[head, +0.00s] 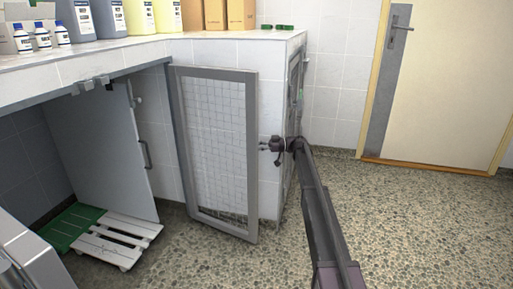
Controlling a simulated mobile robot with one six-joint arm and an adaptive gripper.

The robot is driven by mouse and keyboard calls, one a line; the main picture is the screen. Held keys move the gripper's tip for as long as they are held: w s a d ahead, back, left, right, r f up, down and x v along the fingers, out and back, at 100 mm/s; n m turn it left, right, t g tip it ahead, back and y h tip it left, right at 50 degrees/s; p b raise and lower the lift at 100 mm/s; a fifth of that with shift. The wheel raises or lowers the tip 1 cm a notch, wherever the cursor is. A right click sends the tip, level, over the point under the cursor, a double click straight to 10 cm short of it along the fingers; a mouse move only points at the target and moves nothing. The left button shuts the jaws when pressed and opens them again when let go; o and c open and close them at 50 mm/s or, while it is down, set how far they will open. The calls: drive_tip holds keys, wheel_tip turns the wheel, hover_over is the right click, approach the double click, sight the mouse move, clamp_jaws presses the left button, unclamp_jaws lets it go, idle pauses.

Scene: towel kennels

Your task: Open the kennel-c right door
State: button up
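A mesh door (250,160) in a grey metal frame stands at an angle in front of the white tiled block in the head view. Its lower right corner stands out over the floor, and pale tiles show through the mesh. A second, narrow door (294,100) shows edge-on on the block's right side, partly behind my arm. No label shows which is the kennel-c right door. My gripper (267,146) is just right of the mesh door's right edge, pointing left. It looks apart from the frame, but contact and finger opening are too small to tell.
An open bay at left holds a grey panel (105,150), a green slatted mat (72,226) and a white slatted mat (120,240). Bottles and boxes stand on the counter (130,52). A cream room door (450,90) is at right. Pebbled floor (430,230) is clear at right.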

drive_tip(key=d, duration=1.2)
drive_tip(key=shift+w, duration=0.25)
